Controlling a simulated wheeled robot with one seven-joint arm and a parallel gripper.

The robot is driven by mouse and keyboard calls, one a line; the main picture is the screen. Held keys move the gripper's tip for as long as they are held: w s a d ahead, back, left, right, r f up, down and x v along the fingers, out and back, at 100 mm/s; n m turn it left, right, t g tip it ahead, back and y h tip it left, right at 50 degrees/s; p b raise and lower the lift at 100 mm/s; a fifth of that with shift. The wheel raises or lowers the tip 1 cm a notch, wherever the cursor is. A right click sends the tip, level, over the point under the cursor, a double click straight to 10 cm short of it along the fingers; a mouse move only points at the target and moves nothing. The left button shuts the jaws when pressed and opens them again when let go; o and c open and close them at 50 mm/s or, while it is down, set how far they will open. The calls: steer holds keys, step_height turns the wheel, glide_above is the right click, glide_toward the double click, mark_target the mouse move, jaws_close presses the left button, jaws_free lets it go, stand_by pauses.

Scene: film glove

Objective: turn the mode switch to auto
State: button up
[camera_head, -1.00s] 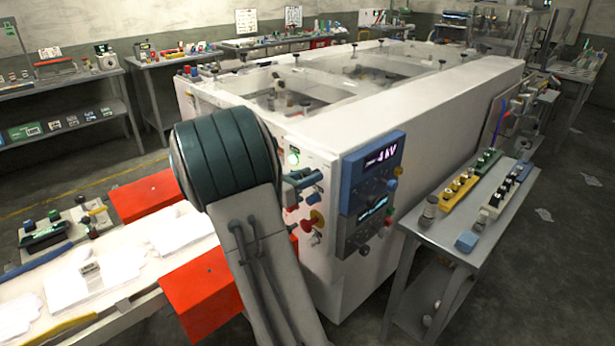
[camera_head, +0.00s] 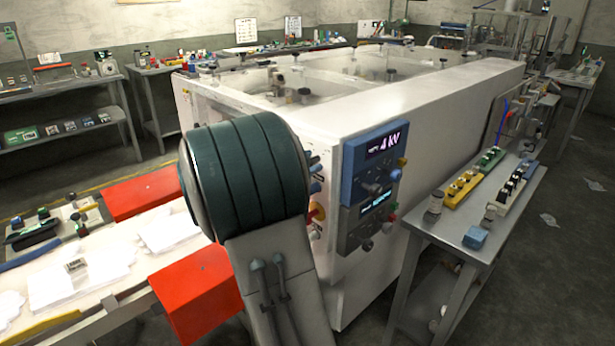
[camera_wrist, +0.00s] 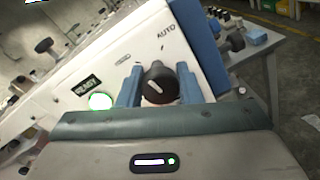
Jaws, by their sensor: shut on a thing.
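The mode switch (camera_wrist: 158,76) is a black round knob with a white mark on a white panel, in the wrist view. The word AUTO (camera_wrist: 166,30) is printed on the panel above and slightly right of it. My gripper (camera_wrist: 160,87) has its two blue fingers on the left and right sides of the knob, shut on it. The mark slants; I cannot tell exactly which position it points to. In the head view, my arm's dark green joint hides the gripper and the switch.
A lit green lamp (camera_wrist: 100,101) and a dark label (camera_wrist: 87,86) are left of the knob. The white machine (camera_head: 440,110) carries a blue display unit (camera_head: 376,165) reading 4 kV. Red blocks (camera_head: 196,290) flank the conveyor. A grey side table (camera_head: 452,235) stands at right.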

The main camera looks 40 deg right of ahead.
steer(key=m+b, duration=0.3)
steer(key=b, duration=0.1)
steer(key=f+m+b, duration=0.1)
steer(key=m+b, duration=0.2)
steer(key=b, duration=0.2)
steer(key=shift+s, duration=0.1)
steer(key=m+b, duration=0.3)
steer(key=b, duration=0.2)
steer(key=shift+t, duration=0.4)
steer(key=shift+r+m+b, duration=0.15)
steer(key=shift+m+b, duration=0.35)
steer(key=shift+b, duration=0.3)
steer(key=shift+r, duration=0.1)
steer(key=o, duration=1)
steer(key=shift+a, duration=0.1)
steer(key=shift+c, duration=0.2)
steer(key=shift+r, duration=0.1)
